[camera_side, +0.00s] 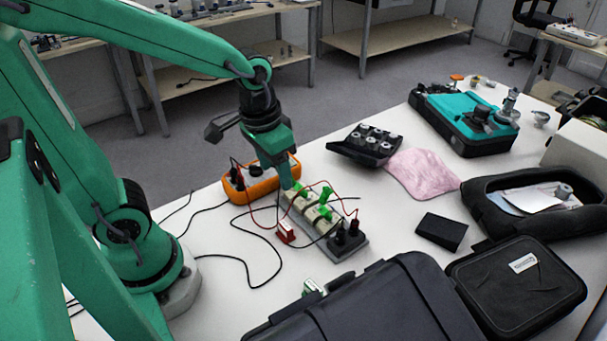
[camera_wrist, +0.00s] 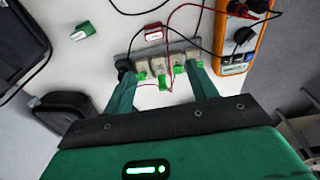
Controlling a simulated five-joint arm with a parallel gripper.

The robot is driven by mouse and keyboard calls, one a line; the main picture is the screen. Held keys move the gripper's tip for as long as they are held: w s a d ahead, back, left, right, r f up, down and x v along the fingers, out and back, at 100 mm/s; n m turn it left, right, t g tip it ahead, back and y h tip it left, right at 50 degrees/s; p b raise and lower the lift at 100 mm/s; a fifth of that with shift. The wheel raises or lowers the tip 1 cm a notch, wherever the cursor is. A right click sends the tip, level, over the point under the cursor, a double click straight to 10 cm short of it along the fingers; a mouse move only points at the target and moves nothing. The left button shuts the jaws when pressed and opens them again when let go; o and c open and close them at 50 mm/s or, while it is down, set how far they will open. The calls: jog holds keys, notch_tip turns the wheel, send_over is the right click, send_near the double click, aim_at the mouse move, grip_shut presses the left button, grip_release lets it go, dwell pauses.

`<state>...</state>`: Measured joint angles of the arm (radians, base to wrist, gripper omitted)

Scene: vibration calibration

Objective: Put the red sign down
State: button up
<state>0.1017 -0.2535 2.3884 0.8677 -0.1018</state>
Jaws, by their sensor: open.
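The red sign (camera_side: 286,232), a small block with a white label, is on the white table just in front of a row of beige modules with green connectors (camera_side: 310,208). The sign also shows in the wrist view (camera_wrist: 153,34), beyond the row and apart from my fingers. My gripper (camera_side: 289,182) is over the far left end of the row in the side view. In the wrist view my gripper (camera_wrist: 163,82) has its two fingers spread, with the modules between and beyond them. Nothing is held. Whether the fingers touch the modules cannot be told.
A green sign (camera_wrist: 83,31) lies apart from the red one. An orange meter (camera_side: 262,182) is close behind my gripper. Red and black cables loop around the row and the red sign. A large black case (camera_side: 380,305) fills the front; a small black box (camera_side: 441,231) is to the right.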

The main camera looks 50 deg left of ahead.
jog(key=s+a+r+t, duration=0.2)
jog(key=s+r+t, duration=0.2)
jog(key=r, duration=0.4)
jog(key=shift+s+a, duration=0.4)
dwell(1.0)
